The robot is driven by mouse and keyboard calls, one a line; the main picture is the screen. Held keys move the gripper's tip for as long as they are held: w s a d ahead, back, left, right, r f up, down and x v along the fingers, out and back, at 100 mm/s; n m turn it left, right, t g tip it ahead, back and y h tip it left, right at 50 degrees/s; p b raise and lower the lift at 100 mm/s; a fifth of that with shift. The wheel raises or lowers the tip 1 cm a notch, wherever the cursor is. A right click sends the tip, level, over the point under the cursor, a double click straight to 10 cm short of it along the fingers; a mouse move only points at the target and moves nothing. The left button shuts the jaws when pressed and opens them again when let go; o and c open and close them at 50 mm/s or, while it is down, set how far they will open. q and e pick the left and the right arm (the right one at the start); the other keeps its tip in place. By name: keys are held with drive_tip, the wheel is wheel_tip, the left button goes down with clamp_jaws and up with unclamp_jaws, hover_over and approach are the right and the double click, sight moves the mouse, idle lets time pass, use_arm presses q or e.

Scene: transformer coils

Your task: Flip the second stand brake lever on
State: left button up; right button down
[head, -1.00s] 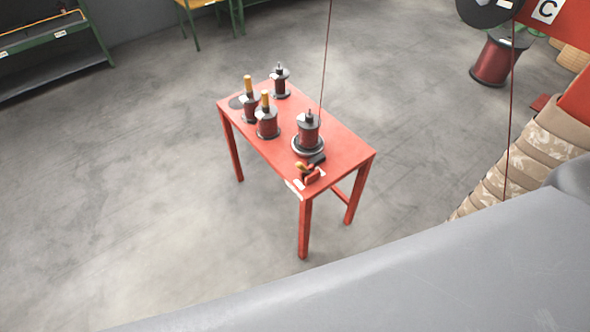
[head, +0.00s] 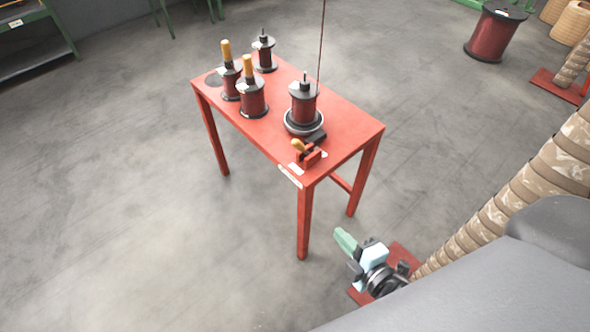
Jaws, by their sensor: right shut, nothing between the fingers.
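A brake lever with an orange-yellow handle (head: 298,145) sits on a small red bracket (head: 309,158) near the front corner of the red table (head: 345,131). Its handle leans up and to the left. Beside it a dark red spool (head: 303,106) stands upright on a round grey stand (head: 303,126). No label shows whether this is the second stand. My right gripper (head: 345,240), with pale green fingers, is below and right of the lever in the picture, apart from the table. It is shut and empty. My left gripper is out of view.
Two spools with orange handles (head: 229,78) (head: 252,97) and a smaller spool (head: 264,54) stand further back on the table. A thin wire (head: 321,45) rises by the spool stand. A tan wrapped column (head: 530,185) stands at right. The floor left of the table is clear.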

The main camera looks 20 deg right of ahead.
sight(302, 149)
use_arm(q)
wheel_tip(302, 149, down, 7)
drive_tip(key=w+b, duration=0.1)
drive_tip(key=b, duration=0.5)
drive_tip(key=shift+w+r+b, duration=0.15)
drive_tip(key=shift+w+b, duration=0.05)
drive_tip(key=shift+b, duration=0.2)
use_arm(e)
drive_tip(key=w+a+r+n+t+y, duration=0.1)
drive_tip(key=w+n+t+y, duration=0.1)
drive_tip(key=w+n, duration=0.8)
drive_tip(key=shift+w+a+r+t+y, duration=0.3)
drive_tip(key=shift+a+r+y, duration=0.1)
drive_tip(key=shift+y, duration=0.2)
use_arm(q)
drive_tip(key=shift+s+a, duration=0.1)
use_arm(e)
drive_tip(key=shift+w, duration=0.1)
